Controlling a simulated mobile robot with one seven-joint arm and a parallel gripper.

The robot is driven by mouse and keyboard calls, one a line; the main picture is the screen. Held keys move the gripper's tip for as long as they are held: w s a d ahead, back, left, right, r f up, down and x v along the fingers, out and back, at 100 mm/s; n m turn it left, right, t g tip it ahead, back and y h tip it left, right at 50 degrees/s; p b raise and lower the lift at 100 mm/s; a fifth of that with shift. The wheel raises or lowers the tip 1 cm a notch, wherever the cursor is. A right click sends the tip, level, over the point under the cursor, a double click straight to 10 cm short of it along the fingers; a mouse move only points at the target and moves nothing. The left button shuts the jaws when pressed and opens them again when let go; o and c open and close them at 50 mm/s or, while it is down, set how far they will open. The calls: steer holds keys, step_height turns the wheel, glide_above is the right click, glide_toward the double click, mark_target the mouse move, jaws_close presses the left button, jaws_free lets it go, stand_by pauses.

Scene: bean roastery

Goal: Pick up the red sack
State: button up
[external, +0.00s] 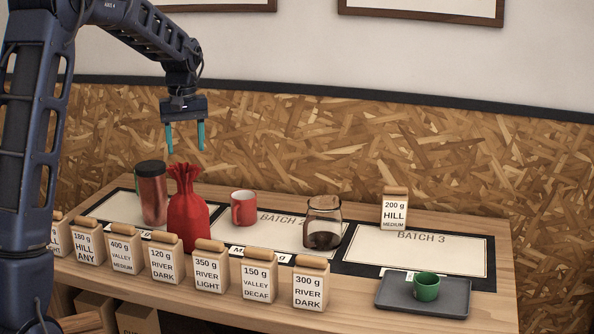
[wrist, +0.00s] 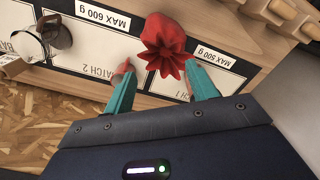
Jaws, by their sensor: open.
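The red sack (external: 188,224) stands upright on the wooden table with its neck tied and its ruffled top upward. In the wrist view the red sack (wrist: 166,38) shows at the upper middle, beyond the fingertips. My gripper (external: 185,150) hangs in the air above the sack in the external view, with its two teal fingers apart and nothing between them. In the wrist view my gripper (wrist: 161,71) has its fingers spread, with the sack's top just past the gap.
A red canister (external: 153,199) with a dark lid stands close left of the sack. A red mug (external: 244,209) is to its right, then a glass jar (external: 323,226). Several labelled bags (external: 208,272) line the front edge. A tray (external: 395,297) holds a green cup (external: 427,285).

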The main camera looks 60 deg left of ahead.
mark_target(184, 171)
steer(key=shift+s+a+f, duration=0.1)
steer(key=shift+a+f, duration=0.2)
step_height(184, 171, down, 5)
steer(key=shift+f, duration=0.15)
steer(key=shift+s+a+f, duration=0.1)
steer(key=shift+s+f, duration=0.05)
steer(key=shift+f, duration=1.15)
steer(key=shift+s+f, duration=0.1)
steer(key=shift+f, duration=1.2)
jaws_close()
steer(key=shift+r, duration=0.1)
